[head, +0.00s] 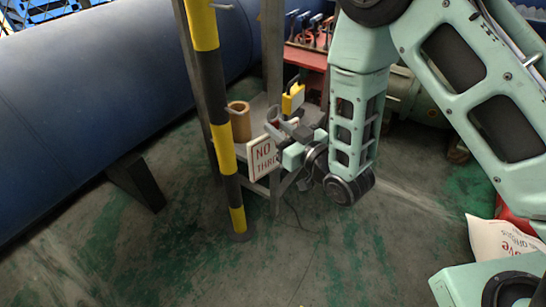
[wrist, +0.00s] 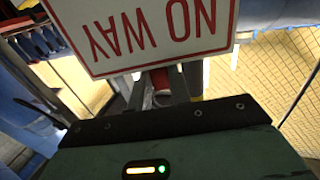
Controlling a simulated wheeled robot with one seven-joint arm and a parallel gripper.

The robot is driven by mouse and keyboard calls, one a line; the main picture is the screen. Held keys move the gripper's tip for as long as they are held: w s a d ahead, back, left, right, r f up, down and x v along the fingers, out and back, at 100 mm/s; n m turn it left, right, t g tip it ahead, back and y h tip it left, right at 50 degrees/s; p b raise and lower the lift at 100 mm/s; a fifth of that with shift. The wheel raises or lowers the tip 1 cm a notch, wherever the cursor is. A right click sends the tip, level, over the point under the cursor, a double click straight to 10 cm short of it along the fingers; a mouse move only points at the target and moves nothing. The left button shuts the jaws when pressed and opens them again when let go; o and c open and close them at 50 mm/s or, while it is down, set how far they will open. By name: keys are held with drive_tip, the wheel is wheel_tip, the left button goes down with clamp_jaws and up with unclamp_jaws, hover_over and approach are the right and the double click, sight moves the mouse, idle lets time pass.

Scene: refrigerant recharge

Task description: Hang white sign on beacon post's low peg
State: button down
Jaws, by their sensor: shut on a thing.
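The white sign (head: 263,157) with red lettering hangs from my gripper (head: 282,140), just right of the beacon post in the head view. In the wrist view the sign (wrist: 150,38) fills the top, its red "NO WAY" upside down. My gripper is shut on the sign; the fingertips are partly hidden. The beacon post (head: 214,95) is banded yellow and black and stands on the floor. A short peg (head: 223,7) sticks out to its right near the top of the picture. A low peg is hard to make out. The sign looks apart from the post, but depth is unclear.
A grey stand (head: 274,197) behind the sign carries a brown cylinder (head: 239,122) and a yellow padlock-like item (head: 293,98). A red rack (head: 306,57) stands behind. A large blue tank (head: 90,90) lies at left. The floor in front is clear; a white bag (head: 500,243) lies at right.

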drive_tip(key=w+a+f, duration=0.2)
drive_tip(key=w+a, duration=0.2)
drive_tip(key=a, duration=0.4)
drive_tip(key=shift+f+b, duration=0.3)
drive_tip(key=shift+b, duration=0.15)
idle(0.8)
drive_tip(key=shift+w+a, duration=0.1)
drive_tip(key=shift+w, duration=0.05)
drive_tip(key=shift+w+a+f+b, duration=0.1)
drive_tip(key=shift+a+f+b, duration=0.1)
drive_tip(key=shift+b, duration=0.2)
idle(0.8)
drive_tip(key=shift+w+a+f, duration=0.1)
drive_tip(key=shift+w+a, duration=0.05)
drive_tip(key=shift+a, duration=0.05)
drive_tip(key=shift+w+a+f+b, duration=0.1)
drive_tip(key=shift+f+b, duration=0.1)
drive_tip(key=shift+b, duration=0.2)
idle(1.1)
drive_tip(key=c, duration=1.2)
unclamp_jaws()
